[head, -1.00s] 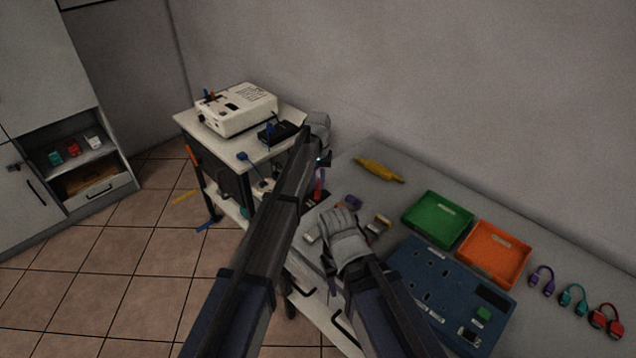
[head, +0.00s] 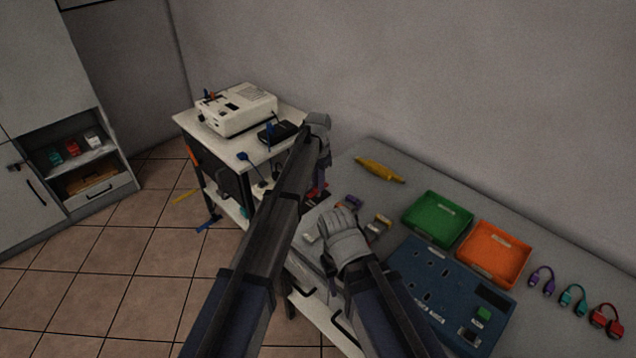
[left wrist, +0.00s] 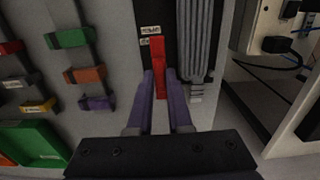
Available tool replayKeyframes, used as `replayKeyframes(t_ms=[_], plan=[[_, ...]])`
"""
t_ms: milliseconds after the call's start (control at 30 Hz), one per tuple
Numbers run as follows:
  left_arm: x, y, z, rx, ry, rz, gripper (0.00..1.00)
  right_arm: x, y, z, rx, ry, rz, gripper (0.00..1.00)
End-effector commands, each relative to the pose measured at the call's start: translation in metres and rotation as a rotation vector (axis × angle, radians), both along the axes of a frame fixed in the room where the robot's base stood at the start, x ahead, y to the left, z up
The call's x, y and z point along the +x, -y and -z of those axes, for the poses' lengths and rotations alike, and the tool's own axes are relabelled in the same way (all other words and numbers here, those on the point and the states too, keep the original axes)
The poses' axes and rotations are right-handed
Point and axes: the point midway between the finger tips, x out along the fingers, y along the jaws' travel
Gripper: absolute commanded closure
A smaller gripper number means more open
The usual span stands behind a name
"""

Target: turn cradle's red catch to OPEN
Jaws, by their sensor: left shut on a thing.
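The cradle's red catch (left wrist: 159,68) is an upright red bar on a dark cradle (left wrist: 152,16) in the left wrist view. Two small white labels sit left of its top; I cannot read them. My left gripper (left wrist: 160,84) has its purple fingers on both sides of the catch's lower part, shut on it. In the head view the left gripper (head: 320,182) is at the bench's far left end, partly behind my forearm, and the catch cannot be made out clearly. My right arm is over the bench; its fingers are hidden below the wrist.
A green tray (head: 437,218), an orange tray (head: 495,254) and a blue panel (head: 440,290) lie on the bench. A white device (head: 236,108) stands on a cart left of the bench.

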Motion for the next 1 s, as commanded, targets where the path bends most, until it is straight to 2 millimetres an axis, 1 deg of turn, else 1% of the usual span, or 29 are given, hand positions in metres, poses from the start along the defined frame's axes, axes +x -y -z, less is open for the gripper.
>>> replayKeyframes(t_ms=[567,600,800,833,1000], plan=[[-0.0003,0.0,0.0001,0.001,-0.001,0.026,1.0,0.0,0.0,0.0001,0.0,0.0,0.0,0.5],[-0.0004,0.0001,0.0001,0.001,-0.001,0.025,0.78,0.0,0.0,0.0,0.0,0.0,0.0,0.5],[-0.0001,0.0,0.0,0.0,0.0,0.024,0.56,0.0,0.0,0.0,0.0,0.0,0.0,0.5],[-0.0001,0.0,0.0,0.0,0.0,0.024,0.53,0.0,0.0,0.0,0.0,0.0,0.0,0.5],[-0.0001,0.0,0.0,0.0,0.0,0.024,0.53,0.0,0.0,0.0,0.0,0.0,0.0,0.5]])
